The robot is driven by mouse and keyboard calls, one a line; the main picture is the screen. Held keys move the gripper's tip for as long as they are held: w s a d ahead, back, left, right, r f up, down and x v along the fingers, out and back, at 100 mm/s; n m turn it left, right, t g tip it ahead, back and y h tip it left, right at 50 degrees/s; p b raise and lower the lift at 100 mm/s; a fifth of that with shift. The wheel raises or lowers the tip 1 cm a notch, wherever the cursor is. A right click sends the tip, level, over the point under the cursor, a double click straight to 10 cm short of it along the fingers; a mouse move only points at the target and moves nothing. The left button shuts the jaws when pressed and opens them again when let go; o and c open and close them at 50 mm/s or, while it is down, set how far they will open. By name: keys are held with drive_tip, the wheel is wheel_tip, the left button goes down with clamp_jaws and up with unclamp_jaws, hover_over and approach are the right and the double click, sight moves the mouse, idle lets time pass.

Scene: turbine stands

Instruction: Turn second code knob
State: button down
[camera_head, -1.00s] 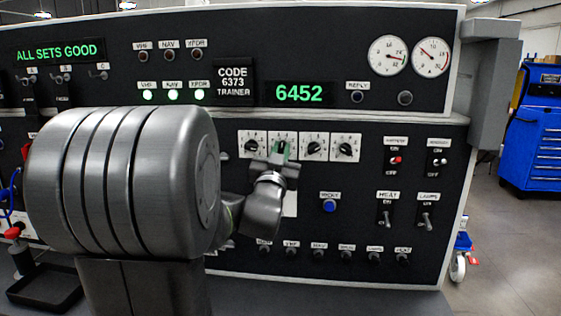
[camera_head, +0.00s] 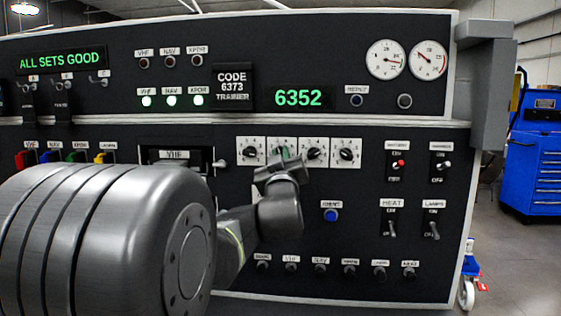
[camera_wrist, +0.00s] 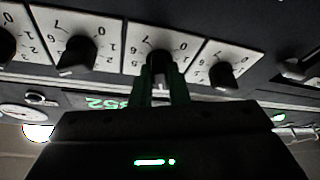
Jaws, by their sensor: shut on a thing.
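The second code knob (camera_wrist: 160,62) is a black knob on a white numbered plate, second from left in a row of several; the wrist view shows the row upside down. My gripper (camera_wrist: 160,88) is shut on it, one finger on each side. In the head view my gripper (camera_head: 284,156) reaches the second plate (camera_head: 282,141) from below and hides most of the knob. The green code display (camera_head: 298,97) reads 6352. The code label (camera_head: 233,87) reads CODE 6373 TRAINER.
The first knob (camera_head: 250,152), third knob (camera_head: 315,154) and fourth knob (camera_head: 346,154) sit close beside it. A blue button (camera_head: 330,215) and toggle switches (camera_head: 391,229) are below and right. A blue tool cabinet (camera_head: 535,155) stands at the far right.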

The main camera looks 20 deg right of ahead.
drive_tip(key=c, duration=1.4)
unclamp_jaws()
drive_tip(key=b+v, duration=0.1)
drive_tip(key=v, duration=1.2)
drive_tip(key=shift+s+a+f, duration=0.15)
drive_tip(key=shift+s+a, duration=0.05)
drive_tip(key=shift+s, duration=0.1)
